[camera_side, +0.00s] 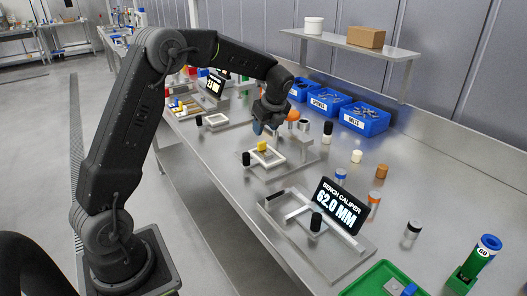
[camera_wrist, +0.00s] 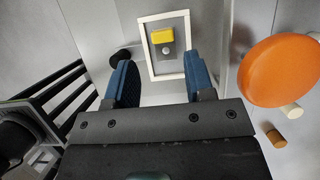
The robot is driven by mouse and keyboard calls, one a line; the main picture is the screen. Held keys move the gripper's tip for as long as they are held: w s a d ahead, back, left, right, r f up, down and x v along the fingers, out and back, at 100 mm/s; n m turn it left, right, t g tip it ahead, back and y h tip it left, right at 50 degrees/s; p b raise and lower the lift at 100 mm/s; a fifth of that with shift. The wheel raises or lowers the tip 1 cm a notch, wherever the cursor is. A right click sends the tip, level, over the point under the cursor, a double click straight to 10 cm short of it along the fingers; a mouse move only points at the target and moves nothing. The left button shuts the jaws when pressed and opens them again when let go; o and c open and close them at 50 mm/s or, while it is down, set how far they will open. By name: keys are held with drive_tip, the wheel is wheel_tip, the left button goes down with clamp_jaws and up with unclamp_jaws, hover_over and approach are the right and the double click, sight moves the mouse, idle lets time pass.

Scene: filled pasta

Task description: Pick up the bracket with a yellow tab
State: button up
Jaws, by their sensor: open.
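A yellow tab (camera_side: 262,146) shows at a pale square frame (camera_side: 279,159) on a flat metal plate in the side view; I take this to be the bracket. In the wrist view the yellow tab (camera_wrist: 162,37) appears within the outline of the white frame (camera_wrist: 186,45), with a small grey round part (camera_wrist: 166,50) beside it. I cannot tell how the tab joins the frame. My gripper (camera_side: 262,128) hangs just above the tab. Its two blue fingers are spread and empty in the wrist view (camera_wrist: 161,75), with the frame beyond and between them.
A black knob (camera_side: 246,158) stands left of the frame. An orange round-topped object (camera_side: 293,115) is close behind my gripper and looms at right in the wrist view (camera_wrist: 280,70). A caliper display (camera_side: 340,206) stands in front. Blue bins (camera_side: 363,119) line the back.

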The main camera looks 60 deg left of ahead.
sight(263, 143)
drive_tip(key=x, duration=0.2)
drive_tip(key=shift+a+f, duration=0.15)
drive_tip(key=shift+f, duration=0.2)
drive_tip(key=shift+d+x, duration=0.15)
drive_tip(key=shift+x, duration=1.15)
drive_tip(key=shift+d+x, duration=0.2)
drive_tip(key=shift+x, duration=1.05)
drive_tip(key=shift+w+f, duration=0.1)
drive_tip(key=shift+f, duration=0.05)
drive_tip(key=shift+c, duration=0.5)
drive_tip(key=c, duration=0.7)
drive_tip(key=shift+o, duration=0.2)
